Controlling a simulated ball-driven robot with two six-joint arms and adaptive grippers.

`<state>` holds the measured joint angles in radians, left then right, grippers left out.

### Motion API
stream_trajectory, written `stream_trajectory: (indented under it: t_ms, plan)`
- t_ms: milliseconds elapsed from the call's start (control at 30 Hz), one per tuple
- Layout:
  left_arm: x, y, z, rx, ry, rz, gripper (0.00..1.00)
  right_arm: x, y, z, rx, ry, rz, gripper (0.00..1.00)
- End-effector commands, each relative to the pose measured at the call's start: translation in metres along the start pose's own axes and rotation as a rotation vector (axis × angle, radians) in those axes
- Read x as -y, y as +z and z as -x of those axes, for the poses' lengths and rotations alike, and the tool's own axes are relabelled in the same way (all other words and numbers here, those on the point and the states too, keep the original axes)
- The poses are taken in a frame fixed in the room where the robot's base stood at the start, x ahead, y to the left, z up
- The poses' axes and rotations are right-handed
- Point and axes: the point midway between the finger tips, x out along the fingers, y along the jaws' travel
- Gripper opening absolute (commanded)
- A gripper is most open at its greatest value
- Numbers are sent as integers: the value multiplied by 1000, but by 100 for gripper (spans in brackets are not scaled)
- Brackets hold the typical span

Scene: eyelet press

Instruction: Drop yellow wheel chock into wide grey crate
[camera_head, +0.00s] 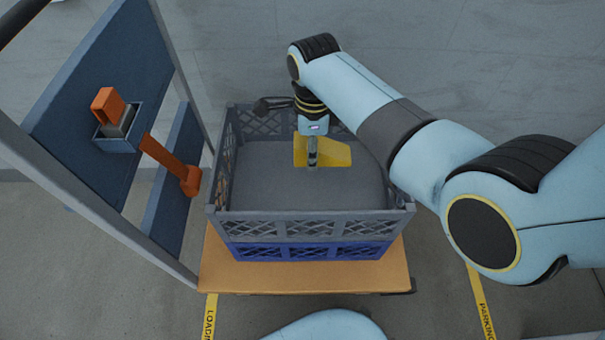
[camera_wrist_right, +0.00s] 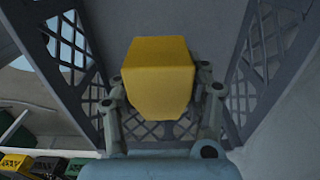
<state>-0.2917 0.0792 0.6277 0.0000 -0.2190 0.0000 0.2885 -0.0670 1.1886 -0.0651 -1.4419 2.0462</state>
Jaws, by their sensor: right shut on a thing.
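The yellow wheel chock (camera_head: 334,154) is held by my right gripper (camera_head: 312,152), over the inside of the wide grey crate (camera_head: 310,229). In the right wrist view the chock (camera_wrist_right: 158,77) sits between the two fingers of the gripper (camera_wrist_right: 160,95), with the crate's lattice walls (camera_wrist_right: 260,70) around it. The crate's visible floor is bare. I cannot tell exactly how high the chock is above that floor. The left gripper is not in view.
The grey crate stands on a blue crate (camera_head: 310,250) on a wooden platform (camera_head: 300,277). To the left are a metal frame with blue panels (camera_head: 100,110) and orange tools (camera_head: 172,165). Yellow floor lines (camera_head: 480,300) run beside the platform.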

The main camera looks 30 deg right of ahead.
Motion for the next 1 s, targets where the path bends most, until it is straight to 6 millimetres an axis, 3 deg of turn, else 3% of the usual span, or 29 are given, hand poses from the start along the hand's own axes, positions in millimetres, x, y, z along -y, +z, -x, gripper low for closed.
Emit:
stream_trajectory:
  t_ms: [200,233,433,767,1000]
  plan:
    - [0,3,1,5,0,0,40,1,0,2,1,-2,0,5]
    - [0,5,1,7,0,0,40,1,0,2,1,-2,0,49]
    - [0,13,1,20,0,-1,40,0,0,1,1,-1,0,74]
    - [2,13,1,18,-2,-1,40,0,0,5,1,-1,0,74]
    - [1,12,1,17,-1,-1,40,1,1,49,4,-4,0,74]
